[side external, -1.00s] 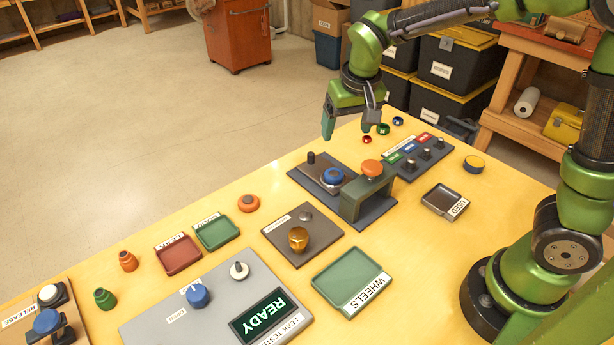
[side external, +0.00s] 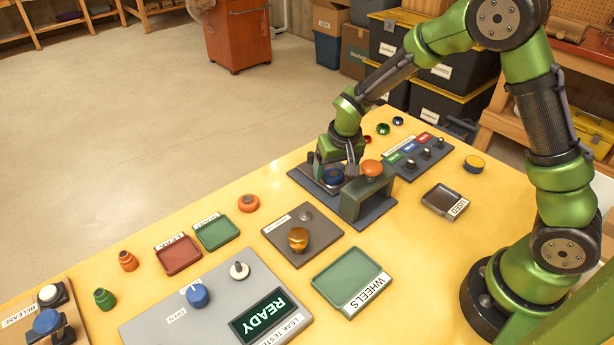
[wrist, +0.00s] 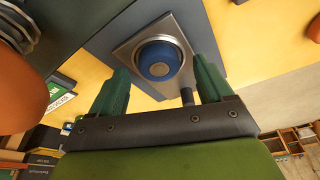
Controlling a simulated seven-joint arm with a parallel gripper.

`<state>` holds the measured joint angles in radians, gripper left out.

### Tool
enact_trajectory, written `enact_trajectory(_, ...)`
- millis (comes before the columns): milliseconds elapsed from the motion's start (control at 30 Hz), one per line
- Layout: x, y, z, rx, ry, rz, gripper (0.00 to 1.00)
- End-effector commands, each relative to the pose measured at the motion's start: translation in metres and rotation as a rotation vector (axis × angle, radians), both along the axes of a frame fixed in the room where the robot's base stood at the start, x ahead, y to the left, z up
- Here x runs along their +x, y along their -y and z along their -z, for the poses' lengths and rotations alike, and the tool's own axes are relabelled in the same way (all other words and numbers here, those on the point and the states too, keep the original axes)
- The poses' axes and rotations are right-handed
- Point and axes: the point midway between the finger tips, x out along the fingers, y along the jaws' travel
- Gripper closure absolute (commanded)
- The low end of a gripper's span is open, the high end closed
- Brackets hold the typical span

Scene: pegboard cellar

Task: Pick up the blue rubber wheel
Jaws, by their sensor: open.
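The blue rubber wheel (side external: 334,175) sits on the dark press base plate (side external: 372,217), beside the green-grey arch with the orange knob. In the wrist view the wheel (wrist: 159,60) rests in a round silver seat on a grey plate. My gripper (side external: 337,167) is low over the wheel, with a green finger to either side of it in the picture. In the wrist view the two fingers of my gripper (wrist: 163,68) are apart, with the wheel seen between and beyond them. I cannot tell whether they touch it.
The orange knob (side external: 372,167) on the arch stands close to my gripper's right. A short dark post rises beside the seat. The green WHEELS tray (side external: 334,257), the USED tray (side external: 430,203) and the leak tester (side external: 150,327) lie nearer the camera. Open yellow tabletop surrounds the press.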

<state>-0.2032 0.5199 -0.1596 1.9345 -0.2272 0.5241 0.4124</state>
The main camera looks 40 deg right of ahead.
Motion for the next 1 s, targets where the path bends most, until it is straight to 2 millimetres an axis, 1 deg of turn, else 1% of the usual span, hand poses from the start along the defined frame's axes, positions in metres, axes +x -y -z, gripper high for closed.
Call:
enact_trajectory(100, 0.0017, 0.0008, 0.0062, 0.0, 0.0, 0.001, 0.2)
enact_trajectory(300, 0.0018, 0.0008, 0.006, 0.001, 0.001, 0.001, 0.2)
enact_trajectory(567, 0.0017, 0.0007, 0.0058, 0.001, 0.001, 0.0, 0.6)
enact_trajectory(700, 0.0017, 0.0007, 0.0057, 0.001, 0.001, 0.0, 0.82)
enact_trajectory(733, 0.0017, 0.0007, 0.0057, 0.001, 0.001, 0.0, 0.85)
enact_trajectory(900, 0.0019, 0.0007, 0.0049, 0.001, 0.001, 0.0, 0.85)
enact_trajectory(1000, 0.0026, 0.0005, -0.0022, 0.0, 0.004, -0.001, 0.85)
